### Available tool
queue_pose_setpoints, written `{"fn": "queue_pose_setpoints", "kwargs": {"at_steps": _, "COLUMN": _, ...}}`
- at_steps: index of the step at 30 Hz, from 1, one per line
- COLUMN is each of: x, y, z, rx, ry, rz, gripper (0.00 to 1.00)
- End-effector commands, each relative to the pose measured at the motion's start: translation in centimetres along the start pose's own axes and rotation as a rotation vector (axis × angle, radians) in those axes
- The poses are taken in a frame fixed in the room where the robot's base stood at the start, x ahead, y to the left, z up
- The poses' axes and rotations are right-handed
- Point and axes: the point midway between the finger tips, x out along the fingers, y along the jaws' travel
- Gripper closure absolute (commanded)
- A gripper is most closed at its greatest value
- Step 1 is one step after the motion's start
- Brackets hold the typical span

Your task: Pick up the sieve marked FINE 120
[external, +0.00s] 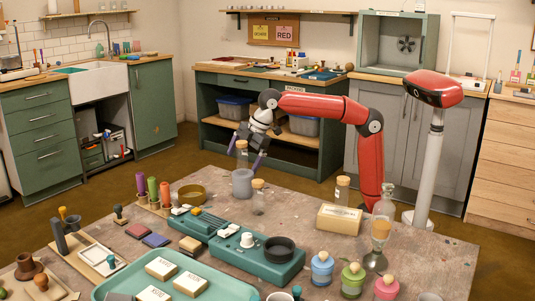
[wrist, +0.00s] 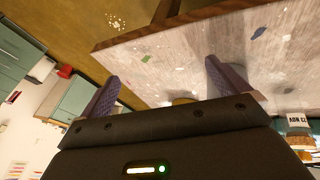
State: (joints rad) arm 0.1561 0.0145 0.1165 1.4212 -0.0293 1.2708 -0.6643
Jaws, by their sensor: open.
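No lettering reading FINE 120 can be made out. A brass-coloured round ring (external: 191,194), which looks like a sieve, lies on the table left of centre. My gripper (external: 246,155) is open and hangs over the far edge of the table, above a grey container (external: 242,183) and close to a corked jar. In the wrist view, my gripper's purple fingers (wrist: 162,75) are spread wide with nothing held. A small tan object (wrist: 183,100) shows partly behind the gripper body.
Coloured cylinders (external: 152,190) stand left of the brass ring. A teal tray (external: 215,290) and colourful jars (external: 321,268) fill the front. The wrist view shows bare tabletop (wrist: 190,45).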

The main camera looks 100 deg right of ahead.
Motion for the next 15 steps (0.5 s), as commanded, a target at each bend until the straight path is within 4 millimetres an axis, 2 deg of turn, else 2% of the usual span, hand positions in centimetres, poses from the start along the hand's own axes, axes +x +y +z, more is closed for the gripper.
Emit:
{"fn": "queue_pose_setpoints", "kwargs": {"at_steps": 1, "x": 0.9, "y": 1.4, "z": -2.4, "rx": -0.039, "ry": 0.020, "rz": -0.040, "gripper": 0.00}}
{"fn": "queue_pose_setpoints", "kwargs": {"at_steps": 6, "x": 2.7, "y": 3.4, "z": -8.9, "rx": -0.167, "ry": 0.122, "rz": -0.181, "gripper": 0.00}}
{"fn": "queue_pose_setpoints", "kwargs": {"at_steps": 10, "x": 3.2, "y": 2.5, "z": -13.7, "rx": -0.214, "ry": 0.210, "rz": -0.316, "gripper": 0.00}}
{"fn": "queue_pose_setpoints", "kwargs": {"at_steps": 12, "x": 3.5, "y": 2.0, "z": -15.4, "rx": -0.226, "ry": 0.247, "rz": -0.370, "gripper": 0.00}}
{"fn": "queue_pose_setpoints", "kwargs": {"at_steps": 15, "x": 3.9, "y": 1.4, "z": -16.7, "rx": -0.237, "ry": 0.279, "rz": -0.417, "gripper": 0.00}}
